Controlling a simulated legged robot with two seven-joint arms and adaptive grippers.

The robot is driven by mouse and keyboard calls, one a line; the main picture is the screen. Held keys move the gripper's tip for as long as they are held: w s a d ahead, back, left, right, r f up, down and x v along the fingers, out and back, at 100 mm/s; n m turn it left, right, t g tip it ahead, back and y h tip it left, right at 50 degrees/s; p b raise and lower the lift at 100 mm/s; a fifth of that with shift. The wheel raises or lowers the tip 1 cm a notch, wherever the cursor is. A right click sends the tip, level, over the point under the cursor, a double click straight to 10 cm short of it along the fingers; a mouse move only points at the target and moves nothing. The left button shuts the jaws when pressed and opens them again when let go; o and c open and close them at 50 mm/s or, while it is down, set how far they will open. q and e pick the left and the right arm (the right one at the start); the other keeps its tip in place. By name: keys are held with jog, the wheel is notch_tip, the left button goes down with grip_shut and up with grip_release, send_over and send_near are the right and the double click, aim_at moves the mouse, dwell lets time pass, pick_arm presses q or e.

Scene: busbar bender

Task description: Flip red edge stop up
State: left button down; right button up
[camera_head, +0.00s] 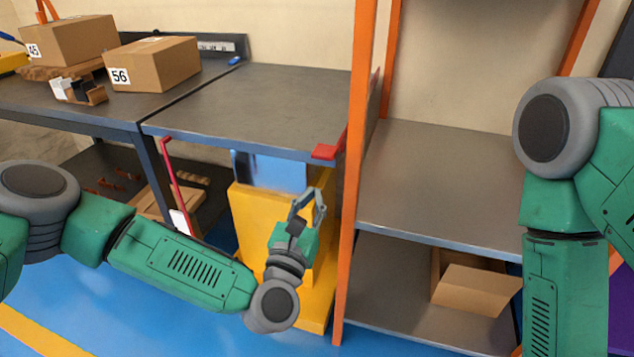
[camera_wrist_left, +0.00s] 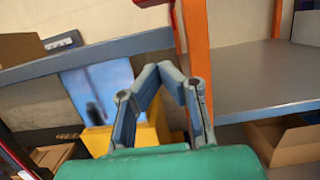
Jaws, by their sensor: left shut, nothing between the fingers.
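The red edge stop (camera_head: 325,152) is a small red piece at the front right corner of the grey bench top, beside the orange post. A narrow red strip, likely the same stop, shows in the left wrist view (camera_wrist_left: 178,30) along the post's left side. My left gripper (camera_head: 307,192) is below and slightly left of the stop, in front of the yellow cabinet, apart from the stop. Its fingers point upward, and their tips come together with nothing between them in the left wrist view (camera_wrist_left: 160,68). My right gripper is out of view; only its arm shows.
The grey bench top (camera_head: 270,100) is clear. An orange post (camera_head: 352,170) separates it from a grey shelf (camera_head: 440,185), with an open cardboard box (camera_head: 478,288) below. A yellow cabinet (camera_head: 255,215) stands under the bench. Cardboard boxes (camera_head: 155,65) sit at the back left.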

pick_arm(q)
jog(key=v, duration=0.6)
jog(key=shift+s+p, duration=0.45)
jog(key=shift+r, duration=0.15)
